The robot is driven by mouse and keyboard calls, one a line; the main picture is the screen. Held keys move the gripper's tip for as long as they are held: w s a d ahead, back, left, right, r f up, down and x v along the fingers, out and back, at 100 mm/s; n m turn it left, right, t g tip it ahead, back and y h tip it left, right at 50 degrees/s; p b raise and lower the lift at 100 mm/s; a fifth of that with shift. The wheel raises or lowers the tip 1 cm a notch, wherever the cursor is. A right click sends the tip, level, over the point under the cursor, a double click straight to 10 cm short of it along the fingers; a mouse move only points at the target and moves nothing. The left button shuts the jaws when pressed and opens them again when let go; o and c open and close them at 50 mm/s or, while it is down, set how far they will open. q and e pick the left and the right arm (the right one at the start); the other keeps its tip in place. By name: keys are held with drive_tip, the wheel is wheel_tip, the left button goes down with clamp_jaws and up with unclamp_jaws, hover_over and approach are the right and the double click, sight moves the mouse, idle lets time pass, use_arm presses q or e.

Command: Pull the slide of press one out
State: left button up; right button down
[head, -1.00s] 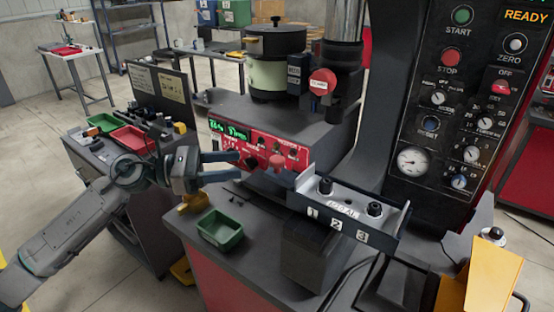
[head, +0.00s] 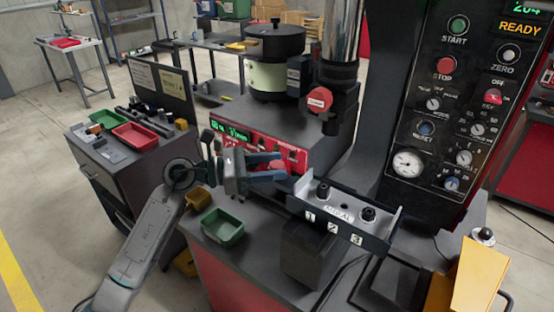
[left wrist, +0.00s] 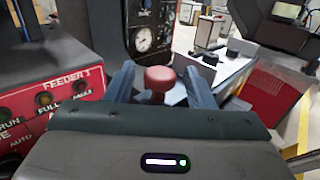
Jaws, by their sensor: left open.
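A slide-like grey tray (head: 340,214) marked 1, 2, 3, with two black knobs, sits on a dark block at the press. A red round knob (head: 277,165) stands at its left end; how it joins the tray is hidden. My left gripper (head: 279,168) is open and level at this knob. In the left wrist view the red knob (left wrist: 160,78) shows between my two spread fingers (left wrist: 158,88), with gaps on both sides. My right gripper is not in view.
The red feeder panel (head: 240,136) stands close behind my left gripper. A green bin (head: 222,228) sits on the bench below it. The control panel (head: 465,100) reads READY. A yellow-orange box (head: 470,275) is at the lower right.

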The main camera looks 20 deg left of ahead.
use_arm(q)
drive_tip(key=shift+w+d, duration=0.35)
drive_tip(key=shift+d, duration=0.3)
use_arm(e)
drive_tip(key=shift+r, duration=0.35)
